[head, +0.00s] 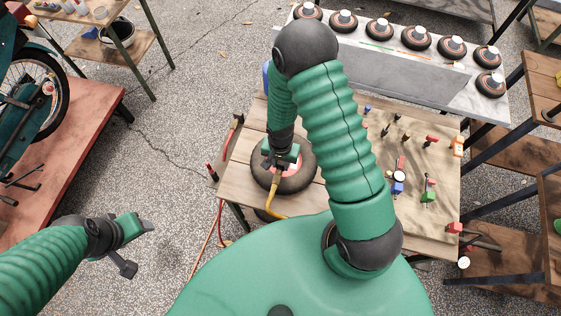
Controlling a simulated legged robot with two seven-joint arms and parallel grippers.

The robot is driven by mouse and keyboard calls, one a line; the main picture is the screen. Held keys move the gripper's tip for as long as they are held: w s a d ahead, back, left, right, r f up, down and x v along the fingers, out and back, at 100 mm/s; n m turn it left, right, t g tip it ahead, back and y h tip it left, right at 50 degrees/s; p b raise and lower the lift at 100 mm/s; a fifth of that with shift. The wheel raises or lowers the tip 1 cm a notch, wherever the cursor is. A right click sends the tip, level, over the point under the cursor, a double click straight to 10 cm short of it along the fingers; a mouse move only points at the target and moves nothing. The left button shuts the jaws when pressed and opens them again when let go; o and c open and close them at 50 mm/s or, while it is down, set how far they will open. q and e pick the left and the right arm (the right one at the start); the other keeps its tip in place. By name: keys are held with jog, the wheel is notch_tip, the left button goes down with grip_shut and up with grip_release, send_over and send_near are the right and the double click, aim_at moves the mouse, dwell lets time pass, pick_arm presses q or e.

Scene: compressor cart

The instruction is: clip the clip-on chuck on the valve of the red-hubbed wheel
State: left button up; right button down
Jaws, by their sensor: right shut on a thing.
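The red-hubbed wheel (299,181) lies flat on the wooden cart top (238,173), with a dark tyre and a bit of red hub showing. My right gripper (279,168) reaches down over the wheel and is shut on the clip-on chuck (278,181), at the end of a yellow hose (269,204). The chuck is over the hub area. The valve is hidden by the gripper, so I cannot tell whether the chuck touches it. My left gripper (138,246) is open and empty, above the ground at the lower left.
A board (430,170) with several coloured fittings and a gauge (399,175) lies right of my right arm. A red platform (70,150) with a motorbike is at the left. Ground between is clear.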

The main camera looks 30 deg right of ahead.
aim_at(281, 163)
jog(key=shift+f, duration=0.15)
jog(key=c, duration=1.1)
grip_release()
jog(key=shift+o, duration=0.2)
notch_tip(281, 163, up, 17)
jog(key=b, duration=0.1)
jog(key=shift+f, duration=0.15)
